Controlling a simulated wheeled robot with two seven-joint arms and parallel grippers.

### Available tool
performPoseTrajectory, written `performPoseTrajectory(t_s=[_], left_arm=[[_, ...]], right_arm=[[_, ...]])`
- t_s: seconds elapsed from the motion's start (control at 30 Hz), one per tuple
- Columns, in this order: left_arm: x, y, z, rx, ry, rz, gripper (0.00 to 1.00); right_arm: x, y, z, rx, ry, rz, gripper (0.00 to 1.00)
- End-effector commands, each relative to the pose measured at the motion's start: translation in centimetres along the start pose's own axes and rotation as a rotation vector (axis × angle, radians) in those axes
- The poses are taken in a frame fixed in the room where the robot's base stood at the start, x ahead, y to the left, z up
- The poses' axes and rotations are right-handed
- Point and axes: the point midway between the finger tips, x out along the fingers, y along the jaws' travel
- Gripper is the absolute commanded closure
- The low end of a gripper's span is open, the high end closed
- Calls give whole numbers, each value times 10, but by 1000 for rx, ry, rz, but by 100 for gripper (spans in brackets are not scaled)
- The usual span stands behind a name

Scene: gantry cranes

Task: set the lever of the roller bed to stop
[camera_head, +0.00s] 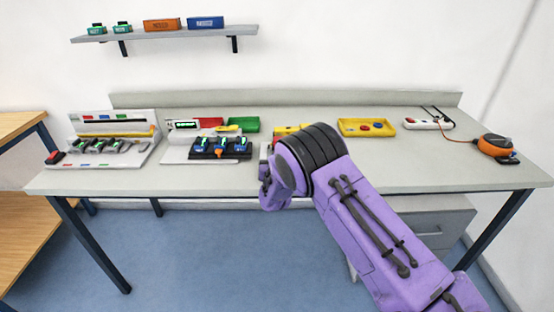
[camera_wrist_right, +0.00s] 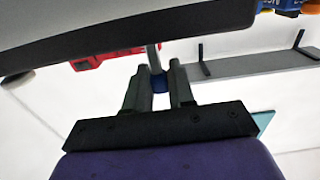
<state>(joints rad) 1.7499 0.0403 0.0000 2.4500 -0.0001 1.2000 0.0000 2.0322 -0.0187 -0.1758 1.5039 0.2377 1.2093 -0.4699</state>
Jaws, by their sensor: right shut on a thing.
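My right gripper (camera_wrist_right: 160,80) is shut on a lever in the right wrist view. The lever shows as a thin grey rod (camera_wrist_right: 152,58) with a blue knob (camera_wrist_right: 159,84) between the two fingers. The rod reaches to a dark-edged grey body (camera_wrist_right: 120,38), apparently the roller bed. In the head view my purple right wrist and arm hide the lever, the fingertips and most of the bed. Which way the lever is set, and any stop mark, cannot be seen. My left gripper is not in view.
Left of my arm stand a black tray (camera_head: 206,155) with blue pieces and a white rack (camera_head: 84,163). Behind are red, green and yellow trays (camera_head: 348,133). An orange device (camera_head: 493,144) sits at the right. The bench front is mostly clear.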

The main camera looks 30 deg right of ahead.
Motion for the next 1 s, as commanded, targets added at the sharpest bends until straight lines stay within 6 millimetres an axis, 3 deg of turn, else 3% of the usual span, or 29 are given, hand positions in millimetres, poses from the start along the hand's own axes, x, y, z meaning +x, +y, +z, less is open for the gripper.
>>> performPoseTrajectory(t_s=[0.13, 0.17, 0.2, 0.23, 0.57, 1.0], left_arm=[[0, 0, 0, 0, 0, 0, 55], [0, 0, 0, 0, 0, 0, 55], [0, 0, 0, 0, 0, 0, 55], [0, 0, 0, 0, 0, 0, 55], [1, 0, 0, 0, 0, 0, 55], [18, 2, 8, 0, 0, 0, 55]], right_arm=[[-1, 0, 1, 1, -4, -1, 100], [-1, 0, 1, 1, -4, -1, 73], [-1, 0, 1, 2, -4, -1, 60], [-1, 0, 1, 2, -4, -1, 55], [-4, 0, 1, 3, -3, -1, 55], [-94, -1, 2, 2, -3, -3, 55]])
